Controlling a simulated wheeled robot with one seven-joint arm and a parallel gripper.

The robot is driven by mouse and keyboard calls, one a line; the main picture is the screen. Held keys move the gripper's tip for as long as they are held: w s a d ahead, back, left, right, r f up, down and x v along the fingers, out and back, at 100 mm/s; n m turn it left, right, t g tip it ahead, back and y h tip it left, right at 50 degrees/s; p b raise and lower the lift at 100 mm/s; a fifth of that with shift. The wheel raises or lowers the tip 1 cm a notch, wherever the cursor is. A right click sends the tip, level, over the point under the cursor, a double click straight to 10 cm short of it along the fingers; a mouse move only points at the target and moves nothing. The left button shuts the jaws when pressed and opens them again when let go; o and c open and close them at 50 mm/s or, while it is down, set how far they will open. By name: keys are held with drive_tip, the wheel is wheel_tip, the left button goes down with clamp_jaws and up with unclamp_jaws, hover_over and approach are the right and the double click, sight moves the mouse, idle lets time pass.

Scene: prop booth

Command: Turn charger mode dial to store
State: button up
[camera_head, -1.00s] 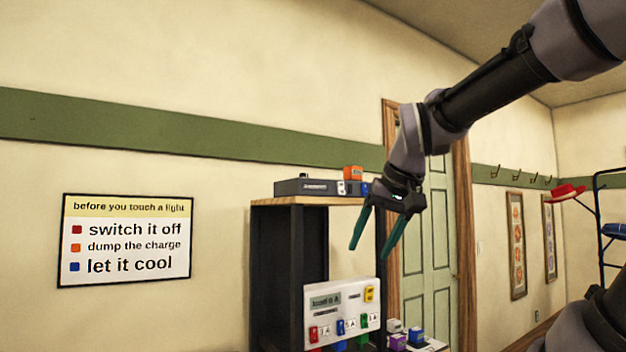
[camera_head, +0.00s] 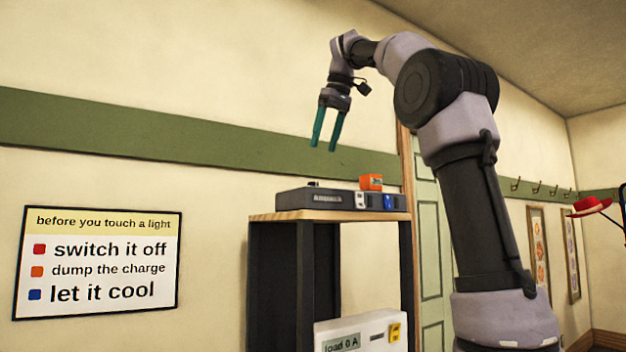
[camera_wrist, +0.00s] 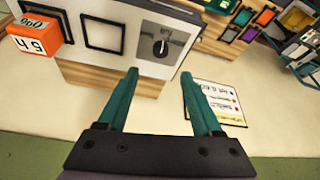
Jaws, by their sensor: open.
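A long dark grey unit (camera_head: 290,200) lies on top of the wooden shelf, with a small dark knob (camera_head: 313,184) at its left end. In the wrist view a round dial (camera_wrist: 160,48) with a dark pointer sits on a grey square plate on the unit's top. Its marks are too small to read, so I cannot tell its setting. I take this to be the charger mode dial. My gripper (camera_head: 324,146) is open and empty, pointing down above the unit and apart from it. In the wrist view its fingertips (camera_wrist: 159,76) lie just below the dial in the picture.
An orange block (camera_head: 371,182) sits on the unit's right part. A white panel marked "load 0 A" (camera_head: 352,335) stands below in the shelf. A wall sign (camera_head: 97,262) hangs to the left. The air around my gripper is clear.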

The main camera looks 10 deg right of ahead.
drive_tip(key=x, duration=1)
drive_tip(key=shift+f, duration=0.1)
clamp_jaws()
